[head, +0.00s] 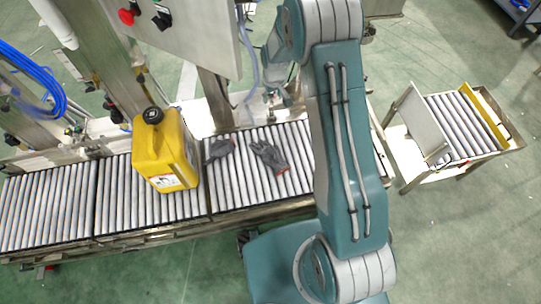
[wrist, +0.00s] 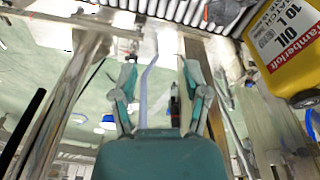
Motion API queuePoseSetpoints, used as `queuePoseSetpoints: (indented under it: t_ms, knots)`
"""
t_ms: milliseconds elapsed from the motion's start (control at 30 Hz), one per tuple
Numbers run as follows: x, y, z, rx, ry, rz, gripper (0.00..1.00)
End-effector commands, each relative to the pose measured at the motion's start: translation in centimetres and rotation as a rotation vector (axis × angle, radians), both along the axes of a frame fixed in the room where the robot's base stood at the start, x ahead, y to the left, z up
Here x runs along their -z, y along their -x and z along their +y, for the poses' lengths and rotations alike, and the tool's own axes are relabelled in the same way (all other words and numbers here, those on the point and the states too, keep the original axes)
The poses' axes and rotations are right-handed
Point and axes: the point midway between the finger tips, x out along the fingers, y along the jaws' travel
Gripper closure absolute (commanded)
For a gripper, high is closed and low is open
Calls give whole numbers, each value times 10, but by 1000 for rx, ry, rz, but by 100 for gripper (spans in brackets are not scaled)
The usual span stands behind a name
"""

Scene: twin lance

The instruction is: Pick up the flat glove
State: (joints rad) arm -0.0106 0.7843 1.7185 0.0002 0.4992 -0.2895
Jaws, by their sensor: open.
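Two dark grey gloves lie on the roller conveyor in the head view. One glove (head: 269,155) is spread out with its fingers showing, and looks the flatter of the two. The other glove (head: 219,149) is smaller in outline and looks bunched, next to the yellow jug. In the wrist view a dark grey patch (wrist: 222,10) on the rollers at the top edge looks like a glove; I cannot tell which. My gripper (wrist: 162,88) is open with nothing between its fingers. It is apart from both gloves, and my arm covers part of the conveyor to their right.
A yellow oil jug (head: 165,150) stands on the conveyor (head: 60,205) left of the gloves; it also shows in the wrist view (wrist: 285,50). A metal control panel (head: 185,25) and posts rise behind. A small roller cart (head: 460,130) stands at right.

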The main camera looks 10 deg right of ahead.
Motion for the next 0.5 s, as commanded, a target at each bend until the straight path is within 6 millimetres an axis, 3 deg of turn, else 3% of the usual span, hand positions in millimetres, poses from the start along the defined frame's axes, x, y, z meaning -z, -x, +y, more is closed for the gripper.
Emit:
queuePoseSetpoints:
  t_ms: [33,267,500]
  knots:
    - [23,-1,1,-10,2,18,40]
    - [114,-1,2,-51,6,65,40]
    - [208,17,2,-92,8,113,40]
